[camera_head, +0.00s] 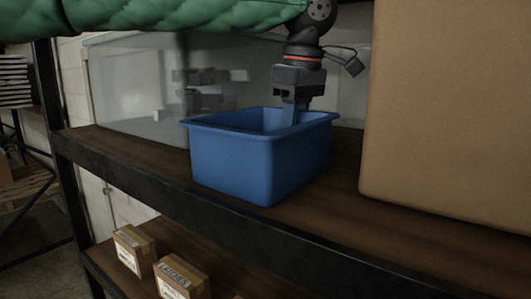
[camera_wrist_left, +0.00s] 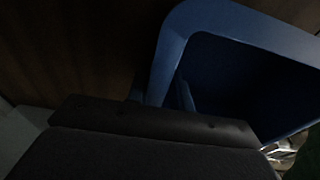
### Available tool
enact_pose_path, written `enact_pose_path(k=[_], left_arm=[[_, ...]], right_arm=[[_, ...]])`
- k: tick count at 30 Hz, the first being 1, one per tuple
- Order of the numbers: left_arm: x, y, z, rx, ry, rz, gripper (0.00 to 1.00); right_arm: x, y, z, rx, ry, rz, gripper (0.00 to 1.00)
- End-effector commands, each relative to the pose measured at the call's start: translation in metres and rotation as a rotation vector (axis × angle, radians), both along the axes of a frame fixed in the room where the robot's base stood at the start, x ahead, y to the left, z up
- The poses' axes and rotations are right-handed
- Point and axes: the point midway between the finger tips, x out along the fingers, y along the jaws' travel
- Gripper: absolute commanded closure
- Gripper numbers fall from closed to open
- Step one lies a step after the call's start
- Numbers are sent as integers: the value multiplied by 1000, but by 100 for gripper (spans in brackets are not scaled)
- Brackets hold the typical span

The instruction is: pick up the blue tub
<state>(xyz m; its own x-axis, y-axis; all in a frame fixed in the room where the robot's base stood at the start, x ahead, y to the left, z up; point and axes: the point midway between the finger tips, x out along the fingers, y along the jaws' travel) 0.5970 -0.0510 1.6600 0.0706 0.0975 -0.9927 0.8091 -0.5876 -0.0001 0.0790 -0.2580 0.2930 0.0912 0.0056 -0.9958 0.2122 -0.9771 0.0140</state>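The blue tub (camera_head: 262,168) stands upright on the brown shelf, its open top facing up. My left gripper (camera_head: 290,116) reaches down from above at the tub's far right rim. In the left wrist view the tub's rim (camera_wrist_left: 172,45) runs down to the gripper (camera_wrist_left: 160,98). One finger shows inside the tub and a dark edge shows outside, so the gripper appears to straddle the wall. Whether the fingers press on the wall is too dark to tell. My right gripper is in neither view.
A large cardboard box (camera_head: 445,110) stands close on the right. A translucent bin (camera_head: 130,95) stands behind on the left. The shelf's dark front edge (camera_head: 220,210) runs in front of the tub. Small labelled boxes (camera_head: 180,277) sit on the lower shelf.

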Motion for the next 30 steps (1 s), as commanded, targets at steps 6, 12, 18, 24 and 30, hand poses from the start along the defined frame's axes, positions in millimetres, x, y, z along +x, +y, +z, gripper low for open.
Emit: enact_pose_path(k=[6,12,18,24,30], left_arm=[[0,0,0,0,0,0,100],[0,0,1,0,0,0,100],[-1,0,1,-1,-1,0,100],[-3,2,10,-3,-2,1,100],[-3,2,39,-2,-3,1,100]], right_arm=[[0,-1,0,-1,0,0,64],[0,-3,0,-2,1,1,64],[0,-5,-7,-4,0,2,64],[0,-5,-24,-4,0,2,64],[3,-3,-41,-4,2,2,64]])
